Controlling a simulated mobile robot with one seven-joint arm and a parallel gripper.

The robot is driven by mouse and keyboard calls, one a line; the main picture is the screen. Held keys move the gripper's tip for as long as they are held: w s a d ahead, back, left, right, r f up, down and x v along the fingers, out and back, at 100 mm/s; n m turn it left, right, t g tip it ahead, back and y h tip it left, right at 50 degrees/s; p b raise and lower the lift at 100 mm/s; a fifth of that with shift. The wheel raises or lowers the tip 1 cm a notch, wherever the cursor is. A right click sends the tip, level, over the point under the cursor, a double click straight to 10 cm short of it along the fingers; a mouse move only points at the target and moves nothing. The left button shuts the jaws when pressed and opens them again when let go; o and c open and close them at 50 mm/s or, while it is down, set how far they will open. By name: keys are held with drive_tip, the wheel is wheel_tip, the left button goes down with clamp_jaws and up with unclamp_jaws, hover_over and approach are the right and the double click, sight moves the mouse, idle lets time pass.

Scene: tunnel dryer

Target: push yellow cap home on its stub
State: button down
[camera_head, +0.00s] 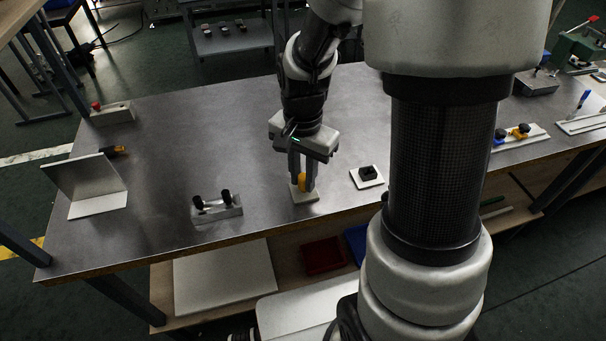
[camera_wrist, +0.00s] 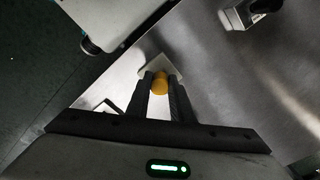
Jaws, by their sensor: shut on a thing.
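The yellow cap (camera_head: 302,181) is a small upright cylinder between the fingers of my gripper (camera_head: 302,178), which are shut on it. It also shows between the fingertips in the wrist view (camera_wrist: 160,86). A pale square base plate (camera_head: 306,197) lies on the steel table just under the cap. The stub is hidden by the cap and fingers. I cannot tell how far the cap sits down on it.
A plate with a black block (camera_head: 368,173) lies to the right. A grey block with two black knobs (camera_head: 217,206) stands to the left near the front edge. A bent metal sheet (camera_head: 92,190) is at far left. Bare steel table (camera_head: 225,135) lies behind.

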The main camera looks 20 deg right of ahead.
drive_tip(key=shift+f+b, duration=0.35)
drive_tip(key=shift+f, duration=0.25)
drive_tip(key=c, duration=1.5)
unclamp_jaws()
wheel_tip(320, 180, up, 18)
drive_tip(key=p, duration=0.3)
drive_tip(key=shift+f, duration=0.25)
wheel_tip(320, 180, up, 9)
drive_tip(key=n+t+p, duration=0.2)
drive_tip(key=n+p, duration=0.1)
drive_tip(key=p, duration=0.3)
hover_over(303, 177)
drive_tip(key=s, duration=0.4)
drive_tip(key=s+r+n+t+p, duration=0.1)
drive_tip(key=s+r+n+p, duration=0.1)
drive_tip(key=s+r+n, duration=0.1)
drive_tip(key=s+r+n+t+p, duration=0.2)
drive_tip(key=s+r+n+p, duration=0.1)
drive_tip(key=s+r, duration=0.1)
drive_tip(key=shift+s+d+r+n+t, duration=0.1)
drive_tip(key=shift+s+r+n+t, duration=0.2)
drive_tip(key=shift+r, duration=0.15)
